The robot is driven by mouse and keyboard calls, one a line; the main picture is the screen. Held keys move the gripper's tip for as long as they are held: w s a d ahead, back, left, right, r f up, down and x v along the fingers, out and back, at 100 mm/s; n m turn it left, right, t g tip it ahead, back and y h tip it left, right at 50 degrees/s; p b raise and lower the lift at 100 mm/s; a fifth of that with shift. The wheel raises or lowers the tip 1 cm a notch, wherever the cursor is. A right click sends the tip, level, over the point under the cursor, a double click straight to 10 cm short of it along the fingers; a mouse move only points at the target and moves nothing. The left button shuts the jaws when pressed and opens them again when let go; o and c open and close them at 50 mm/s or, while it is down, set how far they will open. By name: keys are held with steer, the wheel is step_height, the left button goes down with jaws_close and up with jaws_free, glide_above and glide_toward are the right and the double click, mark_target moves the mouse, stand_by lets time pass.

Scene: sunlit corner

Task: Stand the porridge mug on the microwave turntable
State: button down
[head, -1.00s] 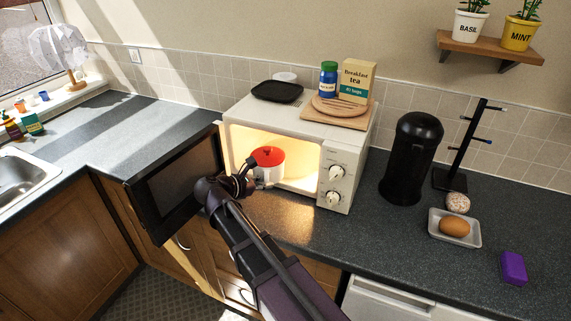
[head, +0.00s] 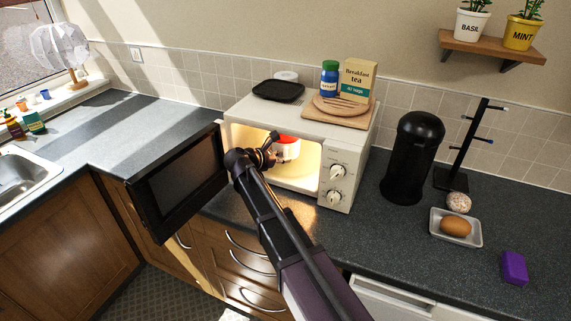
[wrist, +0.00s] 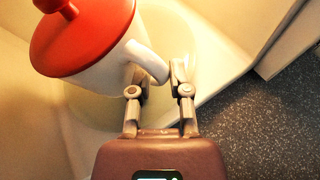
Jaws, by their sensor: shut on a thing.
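The porridge mug (head: 289,152) is white with a red lid and is inside the lit, open microwave (head: 301,186). In the wrist view the mug (wrist: 108,75) appears close up at upper left, with its handle (wrist: 148,62) towards me. My gripper (wrist: 162,78) is shut on the handle. In the head view my gripper (head: 270,150) reaches through the microwave opening and partly covers the mug. A pale round turntable (wrist: 188,52) shows beneath and beside the mug. I cannot tell whether the mug's base touches it.
The microwave door (head: 178,188) hangs open on the left. A tea box (head: 358,82), a blue jar (head: 329,78) and a black tray (head: 278,91) sit on top of the microwave. A black canister (head: 411,160) stands close on its right.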

steer(key=shift+w, duration=0.1)
steer(key=shift+w+d, duration=0.15)
steer(key=shift+w, duration=0.3)
step_height(320, 180, down, 4)
steer(key=b, duration=0.3)
steer(key=shift+r+b, duration=0.25)
steer(key=shift+b, duration=0.05)
steer(key=shift+f, duration=0.1)
steer(key=c, duration=0.6)
jaws_free()
steer(key=shift+p+v, duration=2.25)
steer(key=shift+v, duration=3.8)
